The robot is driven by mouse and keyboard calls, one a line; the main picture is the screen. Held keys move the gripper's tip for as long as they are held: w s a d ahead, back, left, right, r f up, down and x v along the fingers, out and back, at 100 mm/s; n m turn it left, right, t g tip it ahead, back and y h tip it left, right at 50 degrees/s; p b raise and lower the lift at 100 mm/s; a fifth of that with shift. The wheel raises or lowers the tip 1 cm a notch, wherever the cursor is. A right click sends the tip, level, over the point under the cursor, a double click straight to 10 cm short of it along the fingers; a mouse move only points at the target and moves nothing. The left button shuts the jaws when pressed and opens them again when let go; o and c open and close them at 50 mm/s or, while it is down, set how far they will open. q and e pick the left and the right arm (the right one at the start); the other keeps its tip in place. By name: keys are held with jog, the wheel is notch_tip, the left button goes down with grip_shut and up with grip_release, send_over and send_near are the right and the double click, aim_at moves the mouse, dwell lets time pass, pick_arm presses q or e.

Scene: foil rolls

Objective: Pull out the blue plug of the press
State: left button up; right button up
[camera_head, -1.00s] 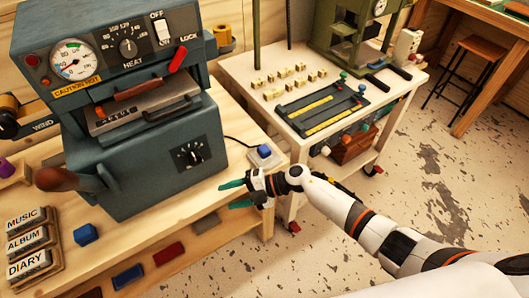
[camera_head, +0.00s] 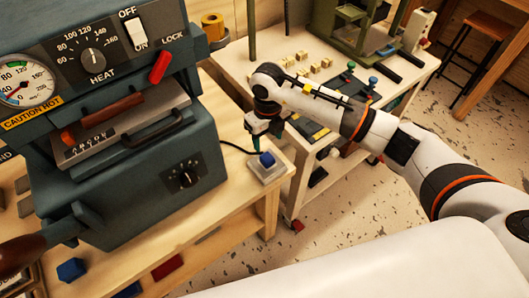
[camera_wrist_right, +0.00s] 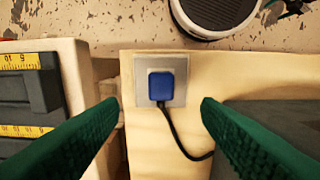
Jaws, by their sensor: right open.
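The blue plug (camera_head: 267,159) sits in a light grey socket plate (camera_head: 271,173) at the right end of the wooden bench, with a black cord running from it toward the press (camera_head: 125,150). In the right wrist view the plug (camera_wrist_right: 161,86) shows between and beyond the two green fingertips, on its square plate (camera_wrist_right: 176,98). My right gripper (camera_head: 256,146) is open and empty, pointing down just above and behind the plug, apart from it. In the right wrist view its fingers (camera_wrist_right: 160,112) stand wide on either side. My left gripper is not in view.
A white cart (camera_head: 290,180) with a dark tray stands close right of the bench, across a narrow gap. A blue block (camera_head: 71,270) lies on the bench front. A yellow roll (camera_head: 213,27) is behind the press. Bare bench surrounds the plug's front and left.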

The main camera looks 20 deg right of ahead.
aim_at(267, 157)
jog(key=shift+s, duration=0.15)
jog(key=shift+f+b, duration=0.3)
jog(key=shift+f, duration=0.15)
notch_tip(267, 157, down, 3)
jog(key=shift+r+b, duration=0.1)
jog(key=shift+b, duration=0.9)
pick_arm(q)
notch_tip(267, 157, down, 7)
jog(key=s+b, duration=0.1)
jog(key=b, duration=0.3)
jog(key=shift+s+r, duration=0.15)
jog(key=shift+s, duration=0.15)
pick_arm(e)
notch_tip(267, 157, down, 5)
jog(key=shift+f, duration=0.2)
